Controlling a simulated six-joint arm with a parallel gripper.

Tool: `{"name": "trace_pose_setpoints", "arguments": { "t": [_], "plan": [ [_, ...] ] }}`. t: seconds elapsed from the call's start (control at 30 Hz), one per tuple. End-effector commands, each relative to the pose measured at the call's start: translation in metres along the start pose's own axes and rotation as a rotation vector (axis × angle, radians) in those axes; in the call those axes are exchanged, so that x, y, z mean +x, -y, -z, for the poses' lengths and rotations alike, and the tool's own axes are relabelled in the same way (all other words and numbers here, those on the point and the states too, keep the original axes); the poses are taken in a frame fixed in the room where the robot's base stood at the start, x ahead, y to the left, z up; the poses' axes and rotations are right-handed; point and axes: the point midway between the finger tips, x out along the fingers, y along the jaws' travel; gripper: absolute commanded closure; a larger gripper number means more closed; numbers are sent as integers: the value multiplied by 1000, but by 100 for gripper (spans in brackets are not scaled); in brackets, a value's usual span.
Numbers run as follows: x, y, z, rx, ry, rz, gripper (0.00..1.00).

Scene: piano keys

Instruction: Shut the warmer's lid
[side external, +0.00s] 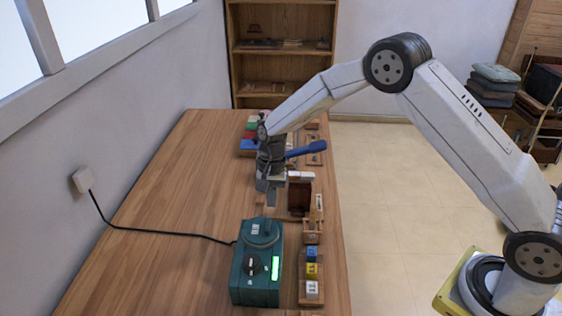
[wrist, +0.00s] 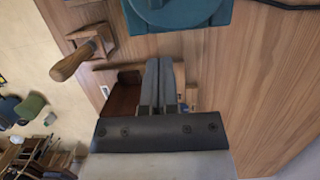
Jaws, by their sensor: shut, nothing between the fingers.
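The warmer (side external: 256,285) is a teal box on the table with a dark dial and a lit green strip. A round teal part (side external: 260,234), which looks like its lid, is at its far end; I cannot tell how far it is open. My gripper (side external: 270,201) is shut and empty, pointing down above the table just beyond the warmer, apart from it. In the wrist view, the teal warmer (wrist: 178,14) shows at the top edge, ahead of my shut fingers (wrist: 160,66). Most of the warmer is outside that view.
A rack of blue, yellow and white blocks (side external: 312,272) stands right of the warmer. A brown box (side external: 299,197) is close right of my gripper. A wooden-handled item (wrist: 78,58) shows in the wrist view. A black cable (side external: 165,231) crosses the left table, which is otherwise clear.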

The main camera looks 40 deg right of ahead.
Motion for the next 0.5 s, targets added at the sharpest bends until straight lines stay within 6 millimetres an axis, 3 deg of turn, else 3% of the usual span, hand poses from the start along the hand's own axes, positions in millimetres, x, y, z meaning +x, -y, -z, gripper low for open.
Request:
{"name": "trace_pose_setpoints", "arguments": {
  "t": [0.5],
  "plan": [
    [-79, 0, 3, 0, -4, 3, 100]
  ]
}}
